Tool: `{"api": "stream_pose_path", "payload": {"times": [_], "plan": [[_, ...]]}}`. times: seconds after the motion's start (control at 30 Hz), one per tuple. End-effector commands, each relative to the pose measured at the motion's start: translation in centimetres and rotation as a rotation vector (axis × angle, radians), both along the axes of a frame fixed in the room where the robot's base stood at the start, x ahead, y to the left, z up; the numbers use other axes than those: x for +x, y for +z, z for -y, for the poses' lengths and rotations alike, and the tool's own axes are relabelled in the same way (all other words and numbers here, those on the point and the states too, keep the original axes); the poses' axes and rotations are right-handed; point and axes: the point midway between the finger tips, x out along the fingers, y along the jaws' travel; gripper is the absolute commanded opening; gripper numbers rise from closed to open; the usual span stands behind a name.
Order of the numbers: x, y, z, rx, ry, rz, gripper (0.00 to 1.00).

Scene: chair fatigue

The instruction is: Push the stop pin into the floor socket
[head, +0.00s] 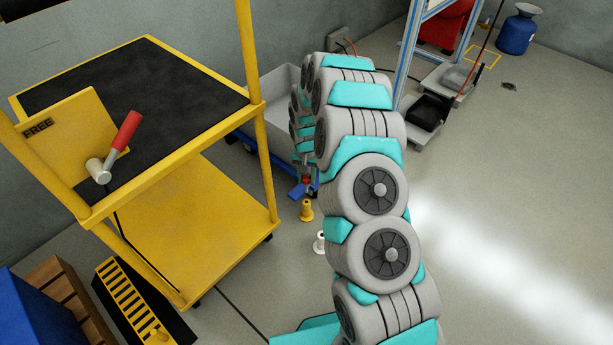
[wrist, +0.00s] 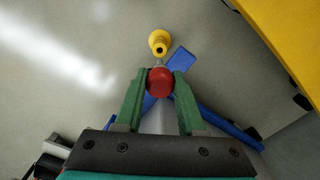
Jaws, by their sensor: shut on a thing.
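In the wrist view my gripper (wrist: 160,80) has its two green fingers shut on the red knob of the stop pin (wrist: 160,83). A short bit of grey shaft shows past the knob, toward a yellow flanged socket (wrist: 159,43) with a dark hole. The shaft appears apart from the hole, but I cannot tell its height above it. In the head view the yellow socket (head: 306,210) stands on the floor, just in front of the small red knob (head: 306,180). My arm hides most of the gripper there.
A white flanged piece (head: 320,242) stands on the floor, partly behind my arm. A blue bar (wrist: 180,60) lies beside the pin. A grey bin (head: 280,90) is behind.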

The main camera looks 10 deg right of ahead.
Motion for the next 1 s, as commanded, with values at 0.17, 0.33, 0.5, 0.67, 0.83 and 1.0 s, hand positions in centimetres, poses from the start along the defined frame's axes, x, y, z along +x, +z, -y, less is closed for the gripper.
{"api": "stream_pose_path", "payload": {"times": [0.17,0.33,0.5,0.67,0.83,1.0], "plan": [[0.0,-1.8,0.0,-0.001,0.001,0.0,0.0],[-0.1,-3.3,0.0,-0.001,0.001,-0.002,0.0],[0.0,-4.3,0.0,-0.001,0.001,-0.001,0.0],[0.0,-4.6,0.0,-0.001,0.001,0.0,0.0],[0.0,-4.6,0.0,-0.001,0.001,0.0,0.0],[0.0,-4.6,0.0,-0.001,0.001,0.0,0.0]]}}
